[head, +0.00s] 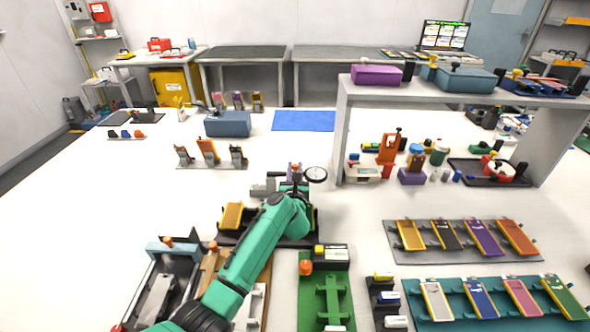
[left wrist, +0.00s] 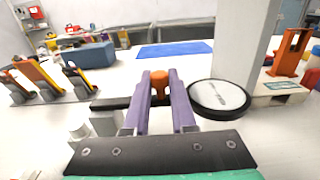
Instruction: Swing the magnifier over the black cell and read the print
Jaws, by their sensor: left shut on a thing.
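The magnifier (head: 316,174) is a round, pale lens with a dark rim, just right of my left gripper (head: 294,176) in the head view. In the left wrist view the magnifier (left wrist: 220,97) sits right of my fingers, with faint marks across its glass. My left gripper (left wrist: 160,90) has purple fingers shut on an orange knob (left wrist: 159,78). A dark cell (head: 446,235) lies in a grey rack at the right; I cannot tell whether it is the black cell meant. My green arm hides part of the area below the lens. My right gripper is out of view.
A black base (head: 313,222) beside a yellow cell (head: 231,215) is partly under my arm. A grey shelf (head: 341,130) stands right of the lens. A teal rack (head: 415,298) of colored cells lies front right.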

